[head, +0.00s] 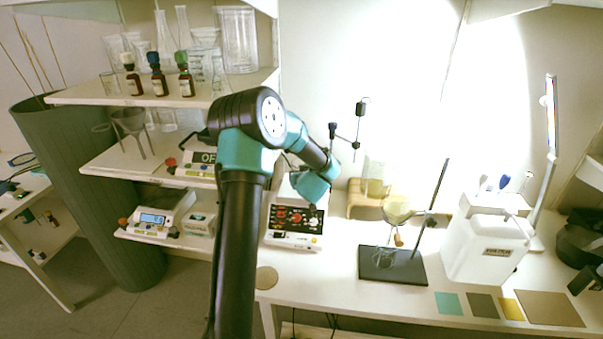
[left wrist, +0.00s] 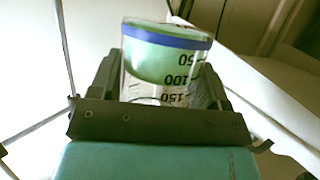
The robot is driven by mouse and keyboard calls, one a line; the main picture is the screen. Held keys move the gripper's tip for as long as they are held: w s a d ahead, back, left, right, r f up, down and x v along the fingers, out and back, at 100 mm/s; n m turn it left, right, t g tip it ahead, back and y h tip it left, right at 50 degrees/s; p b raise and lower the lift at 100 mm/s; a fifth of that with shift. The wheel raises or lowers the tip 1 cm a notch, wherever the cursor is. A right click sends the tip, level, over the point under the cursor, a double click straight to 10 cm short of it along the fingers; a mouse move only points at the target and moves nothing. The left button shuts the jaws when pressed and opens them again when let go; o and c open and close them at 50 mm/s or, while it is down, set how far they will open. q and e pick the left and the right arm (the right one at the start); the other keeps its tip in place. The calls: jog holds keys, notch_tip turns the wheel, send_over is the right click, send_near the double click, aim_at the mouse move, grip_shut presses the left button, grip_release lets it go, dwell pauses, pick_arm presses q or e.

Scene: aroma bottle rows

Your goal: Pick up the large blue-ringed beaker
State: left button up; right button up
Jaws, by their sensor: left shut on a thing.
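The blue-ringed beaker (left wrist: 165,68) fills the middle of the left wrist view. It is clear, with a blue band, a pale green area below the band and black graduation marks that appear upside down. My left gripper (left wrist: 160,88) is shut on it, with one dark finger on each side of the glass. In the head view my left arm reaches up and bends right over the bench. Its fingers and the held beaker cannot be made out there. My right gripper is in neither view.
A hotplate-like device (head: 294,222) stands below my wrist. To its right are a tan block (head: 362,207), a dark-based stand (head: 392,266) and a white jug (head: 487,249). Shelves at left hold dropper bottles (head: 159,80), glassware and a balance (head: 157,219). The front bench is partly clear.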

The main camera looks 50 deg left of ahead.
pick_arm(q)
jog(key=s+d+r, duration=0.1)
jog(key=s+d, duration=0.6)
jog(key=d, duration=0.1)
jog(key=shift+s+d, duration=0.25)
jog(key=shift+d, duration=0.05)
